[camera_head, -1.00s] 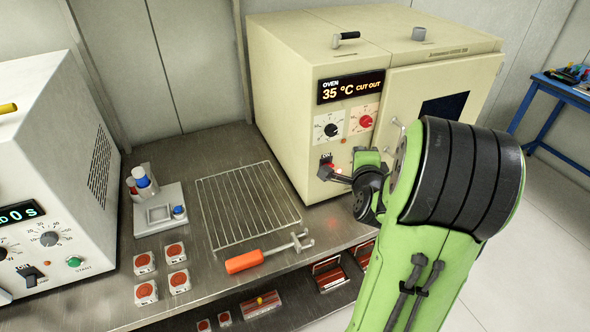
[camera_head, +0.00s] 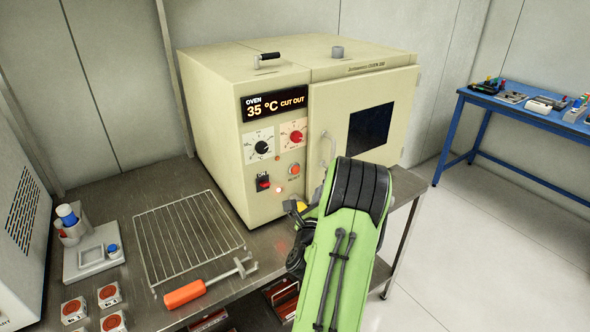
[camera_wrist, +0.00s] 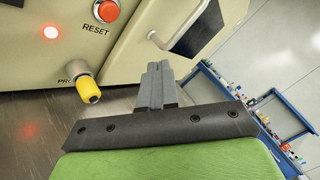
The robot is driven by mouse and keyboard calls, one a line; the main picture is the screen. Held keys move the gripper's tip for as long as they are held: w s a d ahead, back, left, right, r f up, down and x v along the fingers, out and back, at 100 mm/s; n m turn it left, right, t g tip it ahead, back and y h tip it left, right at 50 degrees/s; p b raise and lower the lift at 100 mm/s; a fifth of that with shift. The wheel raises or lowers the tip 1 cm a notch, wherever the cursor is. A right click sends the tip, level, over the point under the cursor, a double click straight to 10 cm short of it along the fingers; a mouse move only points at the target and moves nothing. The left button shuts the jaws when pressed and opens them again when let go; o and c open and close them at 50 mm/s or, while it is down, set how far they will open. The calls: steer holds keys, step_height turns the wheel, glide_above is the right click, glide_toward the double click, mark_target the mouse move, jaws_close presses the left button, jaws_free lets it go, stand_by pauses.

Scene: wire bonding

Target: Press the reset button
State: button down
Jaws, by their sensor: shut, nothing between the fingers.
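The reset button (camera_head: 294,169) is a round orange-red button on the lower right of the beige oven's (camera_head: 215,130) front panel. In the wrist view the red reset button (camera_wrist: 107,11) is at the top, above the printed word RESET. My gripper (camera_wrist: 158,68) is shut and empty, pointing at the oven front below and to the right of the button, apart from it. In the head view my green and black arm mostly hides the gripper. The oven display (camera_head: 275,102) reads 35 °C CUT OUT.
A yellow-tipped knob (camera_wrist: 90,88) protrudes below the button, left of my gripper. A red lamp (camera_wrist: 51,32) glows beside it. The oven door handle (camera_head: 328,148) sticks out right of the button. A wire rack (camera_head: 185,235) and an orange-handled tool (camera_head: 185,293) lie on the bench.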

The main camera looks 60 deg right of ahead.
mark_target(296, 170)
steer(key=shift+w+d+p, duration=0.6)
steer(key=shift+w+p, duration=0.6)
steer(key=shift+p, duration=0.25)
steer(key=shift+w+d+p, duration=0.6)
steer(key=shift+w+p, duration=0.55)
steer(key=shift+p, duration=0.35)
steer(key=shift+w+d+p, duration=0.6)
steer(key=shift+w+p, duration=0.6)
steer(key=shift+p, duration=0.25)
steer(key=shift+r, duration=0.1)
steer(key=shift+w+d+p, duration=0.2)
steer(key=shift+w+p, duration=0.1)
steer(key=shift+w, duration=0.1)
steer(key=shift+w+d+p, duration=0.2)
steer(key=shift+w+p, duration=0.15)
steer(key=shift+p, duration=0.05)
steer(key=shift+s+a+b, duration=0.2)
steer(key=shift+s+b, duration=0.15)
steer(key=shift+b, duration=0.35)
steer(key=shift+s+a+b, duration=0.2)
steer(key=shift+s+b, duration=0.15)
steer(key=shift+s, duration=0.05)
